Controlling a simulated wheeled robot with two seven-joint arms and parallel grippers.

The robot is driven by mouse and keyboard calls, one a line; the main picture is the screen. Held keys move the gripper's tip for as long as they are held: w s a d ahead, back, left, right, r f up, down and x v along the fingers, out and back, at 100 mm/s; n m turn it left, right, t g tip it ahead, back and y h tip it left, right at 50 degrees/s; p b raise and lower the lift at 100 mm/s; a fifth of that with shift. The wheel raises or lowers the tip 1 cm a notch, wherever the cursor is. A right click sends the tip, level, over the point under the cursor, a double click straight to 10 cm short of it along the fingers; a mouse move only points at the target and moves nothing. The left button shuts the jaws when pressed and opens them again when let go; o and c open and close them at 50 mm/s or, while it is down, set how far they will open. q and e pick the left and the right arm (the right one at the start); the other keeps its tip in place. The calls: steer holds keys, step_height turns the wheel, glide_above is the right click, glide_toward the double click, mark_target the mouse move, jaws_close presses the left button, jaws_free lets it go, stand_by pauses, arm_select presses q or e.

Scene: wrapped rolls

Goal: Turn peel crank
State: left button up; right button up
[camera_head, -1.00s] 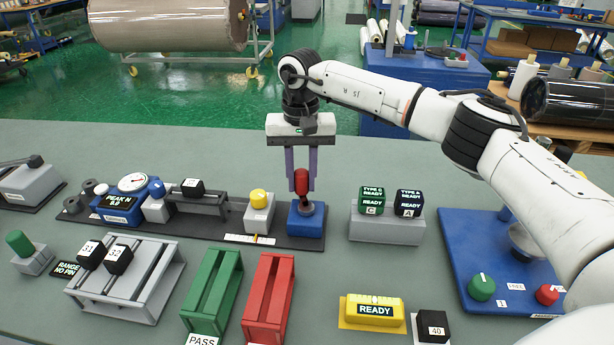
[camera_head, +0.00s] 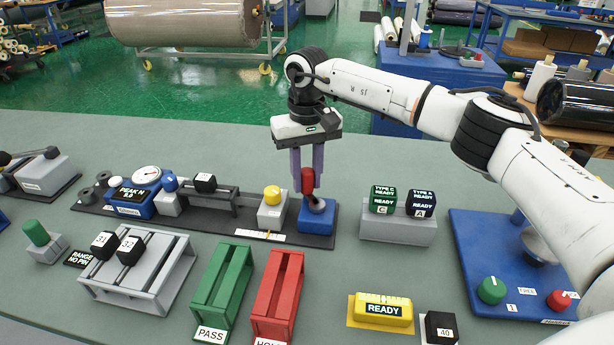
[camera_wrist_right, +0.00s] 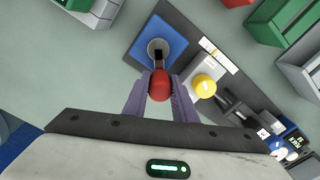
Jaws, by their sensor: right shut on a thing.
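The peel crank has a red handle (camera_head: 308,181) above a blue base block (camera_head: 317,216) at the right end of a dark plate. In the right wrist view the red knob (camera_wrist_right: 159,86) sits between the fingers, with the blue base (camera_wrist_right: 157,50) just beyond it and a dark slot in the round grey hub. My right gripper (camera_head: 307,178) points down and is shut on the red crank handle; its purple fingers are on both sides of it. My left gripper is not in view.
On the same dark plate stand a yellow-topped block (camera_head: 272,206) and a blue gauge unit (camera_head: 133,199) reading PEAK N. Green (camera_head: 221,285) and red (camera_head: 279,285) racks stand in front. A grey block with two READY cubes (camera_head: 398,229) is to the right.

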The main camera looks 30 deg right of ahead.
steer(key=o, duration=1)
steer(key=shift+o, duration=0.2)
steer(key=shift+r, duration=0.15)
step_height(320, 180, up, 10)
steer(key=shift+r+b, duration=0.1)
steer(key=shift+b, duration=0.35)
